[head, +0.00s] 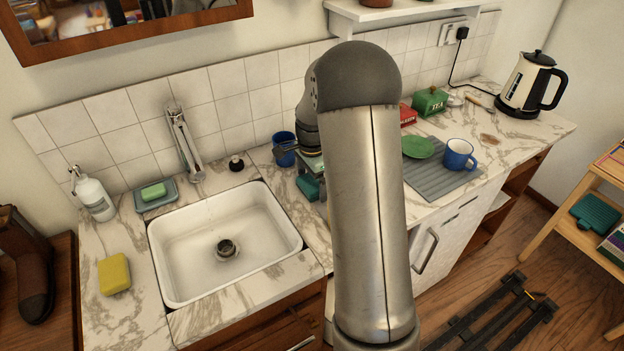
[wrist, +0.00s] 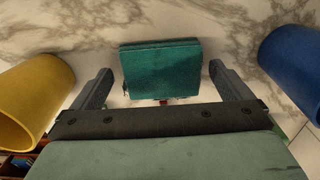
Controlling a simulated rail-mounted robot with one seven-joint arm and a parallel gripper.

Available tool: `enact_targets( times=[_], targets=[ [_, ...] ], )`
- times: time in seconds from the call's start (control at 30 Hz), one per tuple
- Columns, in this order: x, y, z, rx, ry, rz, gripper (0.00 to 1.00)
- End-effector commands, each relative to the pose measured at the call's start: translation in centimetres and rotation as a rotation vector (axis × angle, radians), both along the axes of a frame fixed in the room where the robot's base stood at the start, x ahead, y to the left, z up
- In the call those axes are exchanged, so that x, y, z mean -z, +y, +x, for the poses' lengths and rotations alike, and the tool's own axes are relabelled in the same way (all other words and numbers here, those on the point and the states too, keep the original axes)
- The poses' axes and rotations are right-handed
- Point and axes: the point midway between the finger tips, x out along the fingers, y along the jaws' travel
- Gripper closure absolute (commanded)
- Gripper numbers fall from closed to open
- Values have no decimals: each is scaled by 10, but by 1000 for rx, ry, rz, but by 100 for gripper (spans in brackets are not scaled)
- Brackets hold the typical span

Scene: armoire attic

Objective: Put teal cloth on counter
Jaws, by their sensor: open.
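The teal cloth (wrist: 160,70) is a small, folded, flat-looking block in the wrist view, seen against the marble counter (wrist: 200,18). In the head view the cloth (head: 307,188) shows just left of my arm, low by the counter's front part. My gripper (wrist: 160,72) is open, with one finger on each side of the cloth and a gap at both sides. In the head view my gripper (head: 311,178) is partly hidden by my arm. Whether the cloth rests on the counter there is hard to tell.
A yellow cup (wrist: 35,100) and a blue cup (wrist: 295,65) stand close on either side of my gripper. The sink (head: 225,240) is to the left. A grey mat (head: 432,182) with a green plate and blue mug lies right of my arm.

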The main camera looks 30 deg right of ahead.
Motion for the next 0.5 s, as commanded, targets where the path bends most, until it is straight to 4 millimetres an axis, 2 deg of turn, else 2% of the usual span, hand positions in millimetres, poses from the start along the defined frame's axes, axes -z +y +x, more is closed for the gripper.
enact_targets(
  times=[0.17, 0.5],
  targets=[
    [-13, 0, 1, 0, -3, -2, 2],
    [-83, 0, 1, 1, -4, -1, 2]
  ],
)
